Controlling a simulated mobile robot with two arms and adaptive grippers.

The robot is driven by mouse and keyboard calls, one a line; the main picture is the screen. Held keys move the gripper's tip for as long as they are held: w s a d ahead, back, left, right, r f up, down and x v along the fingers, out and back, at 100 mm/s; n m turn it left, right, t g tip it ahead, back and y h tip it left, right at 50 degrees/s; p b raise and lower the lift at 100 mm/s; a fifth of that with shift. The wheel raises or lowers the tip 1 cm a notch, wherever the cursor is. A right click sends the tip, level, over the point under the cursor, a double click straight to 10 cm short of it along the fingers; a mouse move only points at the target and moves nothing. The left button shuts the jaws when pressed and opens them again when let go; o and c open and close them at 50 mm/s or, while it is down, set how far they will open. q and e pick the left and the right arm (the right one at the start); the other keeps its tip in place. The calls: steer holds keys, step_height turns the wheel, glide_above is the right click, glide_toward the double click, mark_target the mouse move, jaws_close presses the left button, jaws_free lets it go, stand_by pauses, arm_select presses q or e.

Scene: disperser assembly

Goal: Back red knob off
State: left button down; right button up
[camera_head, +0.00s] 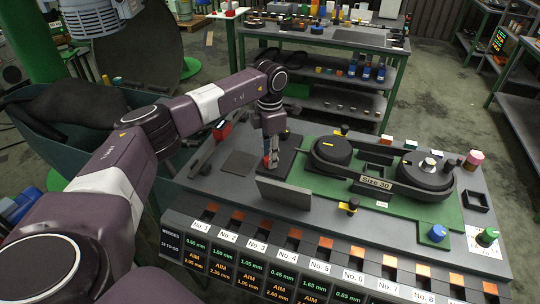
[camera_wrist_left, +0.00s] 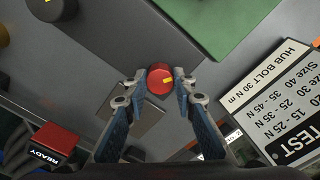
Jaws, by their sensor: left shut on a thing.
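The red knob (camera_wrist_left: 160,80) shows in the left wrist view as a round red cap with a small yellow mark. My left gripper (camera_wrist_left: 158,85) is shut on it, with a fingertip on either side. In the head view my left gripper (camera_head: 270,160) points down over the dark block on the left part of the bench, and a bit of red shows between its fingers. What lies under the knob is hidden. My right gripper is in neither view.
A green plate (camera_head: 310,160) carries a black housing labelled Size 30 (camera_head: 376,183). A grey upright panel (camera_head: 284,193) stands close in front of my gripper. Wedge slots with number labels (camera_head: 290,242) line the front edge. A blue knob (camera_head: 437,233) stands at the right.

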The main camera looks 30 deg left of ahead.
arm_select(q)
steer(key=n, duration=0.6)
steer(key=shift+r, duration=0.1)
steer(key=n+p, duration=0.1)
steer(key=n, duration=0.5)
steer(key=shift+w+a+n, duration=0.1)
steer(key=shift+n, duration=0.2)
steer(key=n+p, duration=0.1)
steer(key=n, duration=0.3)
steer(key=shift+n, duration=0.3)
steer(key=n, duration=0.4)
steer(key=shift+p, duration=0.35)
steer(key=shift+n, duration=0.4)
steer(key=c, duration=1.6)
jaws_free()
